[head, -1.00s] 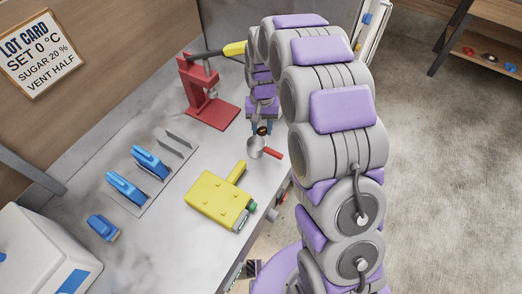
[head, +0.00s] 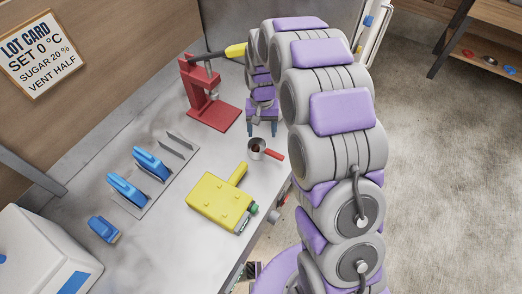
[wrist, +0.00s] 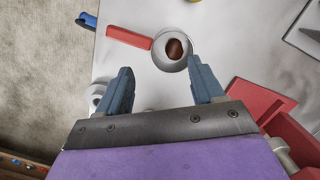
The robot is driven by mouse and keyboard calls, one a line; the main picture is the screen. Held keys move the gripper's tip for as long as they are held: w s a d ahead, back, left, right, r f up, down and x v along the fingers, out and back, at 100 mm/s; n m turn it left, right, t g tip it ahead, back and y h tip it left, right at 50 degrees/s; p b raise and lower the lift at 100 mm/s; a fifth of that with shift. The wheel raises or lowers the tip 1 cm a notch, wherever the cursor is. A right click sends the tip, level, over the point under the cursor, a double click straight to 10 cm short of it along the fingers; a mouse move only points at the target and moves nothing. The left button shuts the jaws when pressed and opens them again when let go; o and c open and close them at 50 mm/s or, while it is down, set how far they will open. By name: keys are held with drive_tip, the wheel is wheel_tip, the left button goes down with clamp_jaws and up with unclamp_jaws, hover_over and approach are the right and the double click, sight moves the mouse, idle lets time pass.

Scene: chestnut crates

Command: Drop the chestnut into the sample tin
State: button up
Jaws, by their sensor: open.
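The sample tin (head: 257,143) is a small round metal cup with a red handle, standing on the bench near its front edge. The tin also shows in the wrist view (wrist: 158,59). The brown chestnut (wrist: 175,48) lies inside the tin; in the head view it is a small dark spot there. My gripper (head: 262,133) is open and empty, just above and behind the tin. In the wrist view my gripper's two blue-grey fingers (wrist: 160,75) stand wide apart, with nothing between them.
A red press (head: 210,105) with a yellow-ended lever stands behind the tin. A yellow device (head: 218,202) lies to the left and front. Blue-handled tools (head: 128,190) stand in a rack farther left. A white box (head: 40,250) is at the front left.

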wheel_tip(320, 180, up, 17)
drive_tip(key=w+p, duration=0.2)
drive_tip(key=p, duration=0.1)
drive_tip(key=shift+w+f, duration=0.2)
drive_tip(key=shift+w, duration=0.15)
drive_tip(key=shift+d, duration=0.15)
drive_tip(key=s+d+r, duration=0.3)
drive_tip(key=s+d, duration=0.1)
drive_tip(key=s, duration=0.5)
drive_tip(key=s+d+r, duration=0.3)
drive_tip(key=s, duration=0.7)
drive_tip(key=s+d+f, duration=0.1)
drive_tip(key=s+f, duration=0.1)
drive_tip(key=s, duration=0.7)
drive_tip(key=s+d+f, duration=0.1)
drive_tip(key=s+d, duration=0.1)
drive_tip(key=s, duration=0.8)
drive_tip(key=shift+d+f+n, duration=0.15)
drive_tip(key=shift+f+n, duration=0.2)
drive_tip(key=shift+n, duration=0.05)
